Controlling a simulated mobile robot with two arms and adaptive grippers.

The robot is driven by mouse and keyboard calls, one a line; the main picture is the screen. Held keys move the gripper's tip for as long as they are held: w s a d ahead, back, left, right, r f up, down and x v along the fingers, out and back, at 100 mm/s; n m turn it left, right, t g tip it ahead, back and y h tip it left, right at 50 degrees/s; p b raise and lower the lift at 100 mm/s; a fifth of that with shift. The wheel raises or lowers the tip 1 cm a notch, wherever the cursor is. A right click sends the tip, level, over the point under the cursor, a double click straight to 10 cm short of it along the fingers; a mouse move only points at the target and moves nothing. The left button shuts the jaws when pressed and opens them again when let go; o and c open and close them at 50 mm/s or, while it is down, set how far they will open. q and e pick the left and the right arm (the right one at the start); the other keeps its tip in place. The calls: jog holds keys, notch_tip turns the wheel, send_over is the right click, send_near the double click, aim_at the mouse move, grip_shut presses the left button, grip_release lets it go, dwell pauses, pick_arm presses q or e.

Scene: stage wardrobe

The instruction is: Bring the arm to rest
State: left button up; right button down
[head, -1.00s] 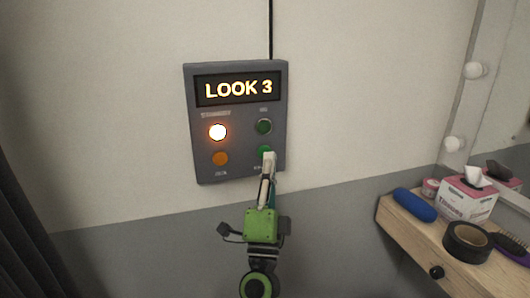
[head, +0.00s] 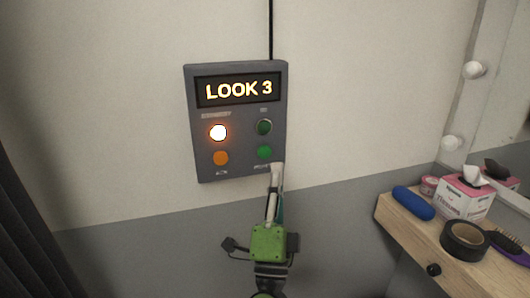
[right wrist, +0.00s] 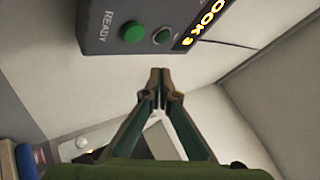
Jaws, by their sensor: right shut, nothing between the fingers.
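My right gripper (head: 277,168) is shut and empty in the head view, with its tip just below the lower right corner of the grey wall panel (head: 240,180). The panel's display (head: 239,90) reads "LOOK 3". Its upper left light (head: 218,133) glows bright. An orange button (head: 221,158) sits below that, and two green buttons are on the right, the upper one (head: 264,127) and the lower one (head: 265,152). In the right wrist view the closed fingertips (right wrist: 159,73) are apart from the green button by the word "READY" (right wrist: 132,32). My left gripper is not in view.
At the right a wooden shelf (head: 403,230) holds a blue roll (head: 413,203), a tissue box (head: 464,199), black tape (head: 465,240) and a hairbrush (head: 512,247). A dark curtain (head: 25,220) hangs at the left. The wall between is clear.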

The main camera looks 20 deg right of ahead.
dwell(0.3)
jog(key=w+a+f+n+g+y, duration=0.25)
jog(key=f+n+y, duration=0.3)
jog(key=f, duration=0.75)
jog(key=w+a+f+n+g+y, duration=0.15)
jog(key=a+f+n+y, duration=0.45)
jog(key=f, duration=0.7)
jog(key=s+d+f+n+g, duration=0.1)
jog(key=s+f+n+g, duration=0.3)
jog(key=f, duration=0.8)
jog(key=s+d+f+n+g, duration=0.15)
jog(key=s+f, duration=0.35)
jog(key=f, duration=0.6)
jog(key=s+d+f+n+g, duration=0.1)
jog(key=s+f+g, duration=0.35)
jog(key=f, duration=0.75)
jog(key=s+d+f+n+g, duration=0.2)
jog(key=s+d+f+g, duration=0.15)
jog(key=s+f, duration=1)
jog(key=s+d+f+g, duration=0.2)
jog(key=s, duration=0.6)
jog(key=s+d+f+n+g+h, duration=0.1)
jog(key=s+d+f+g, duration=0.1)
jog(key=s, duration=0.7)
jog(key=s+d+f+n+g+h, duration=0.1)
jog(key=s+d+f+g, duration=0.1)
jog(key=s, duration=0.6)
jog(key=shift+s+d+f, duration=0.3)
jog(key=shift+d+f, duration=0.4)
jog(key=shift+d, duration=0.35)
